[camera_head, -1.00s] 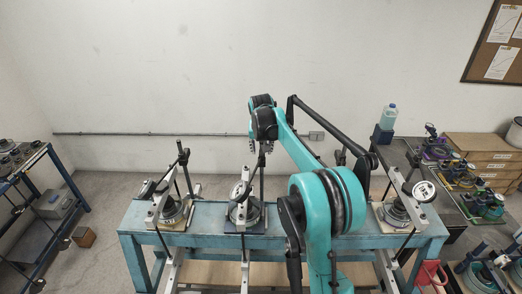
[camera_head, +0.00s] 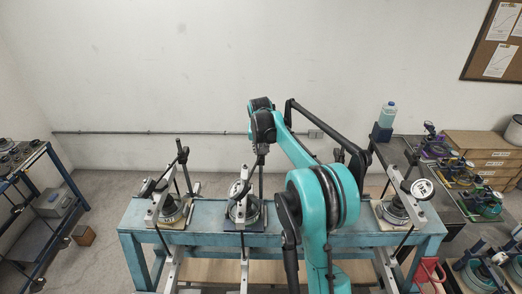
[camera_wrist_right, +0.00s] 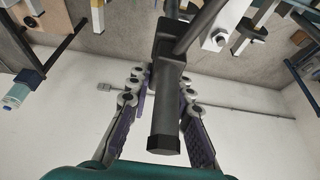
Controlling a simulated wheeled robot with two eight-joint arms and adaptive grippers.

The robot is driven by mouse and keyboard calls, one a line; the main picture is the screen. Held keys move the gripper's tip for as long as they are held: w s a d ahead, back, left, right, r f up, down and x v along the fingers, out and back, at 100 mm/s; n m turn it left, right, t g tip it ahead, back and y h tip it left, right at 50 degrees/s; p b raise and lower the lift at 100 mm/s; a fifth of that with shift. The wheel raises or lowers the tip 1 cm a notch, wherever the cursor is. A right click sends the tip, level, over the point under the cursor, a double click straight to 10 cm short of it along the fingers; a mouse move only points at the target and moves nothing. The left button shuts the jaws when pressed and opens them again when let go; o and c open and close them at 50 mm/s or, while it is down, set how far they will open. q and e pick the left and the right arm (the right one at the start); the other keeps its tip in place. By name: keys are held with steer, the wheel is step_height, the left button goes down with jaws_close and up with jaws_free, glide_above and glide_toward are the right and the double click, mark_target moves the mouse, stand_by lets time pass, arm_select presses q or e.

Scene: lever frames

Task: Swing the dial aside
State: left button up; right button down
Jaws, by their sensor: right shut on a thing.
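Three lever frames with dials stand on the blue bench. The middle frame has a pale-faced dial (camera_head: 236,189) on its left side, above a round base. My right gripper (camera_head: 261,150) is above that frame, at the top of its dark upright post. In the right wrist view, my right gripper (camera_wrist_right: 163,105) has its fingers on both sides of a dark clamp block with a stub (camera_wrist_right: 165,130), and is shut on it. In the head view my arm and wrist hide most of this contact. My left gripper is in neither view.
The left frame (camera_head: 165,205) and right frame (camera_head: 398,205) stand apart on the blue bench (camera_head: 205,240). A dark side table with several fixtures and a bottle (camera_head: 388,114) is at the right. A shelf rack (camera_head: 25,190) is at the left.

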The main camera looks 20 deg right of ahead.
steer(key=shift+s+d+m+g+h+b, duration=0.25)
steer(key=shift+s+m+g, duration=0.7)
steer(key=shift+m, duration=2)
steer(key=shift+s+d+m+g+h+b, duration=0.1)
steer(key=shift+s+d+m+g+h, duration=0.55)
steer(key=shift+m, duration=2.35)
steer(key=shift+s+m+g+h+b, duration=0.15)
steer(key=shift+s+m+g, duration=1.05)
steer(key=shift+m, duration=1.75)
steer(key=shift+w, duration=0.2)
steer(key=c, duration=1.4)
jaws_free()
steer(key=shift+o, duration=0.2)
steer(key=shift+r, duration=0.1)
steer(key=v, duration=0.7)
steer(key=shift+w+a+r, duration=0.1)
steer(key=shift+w+a, duration=0.05)
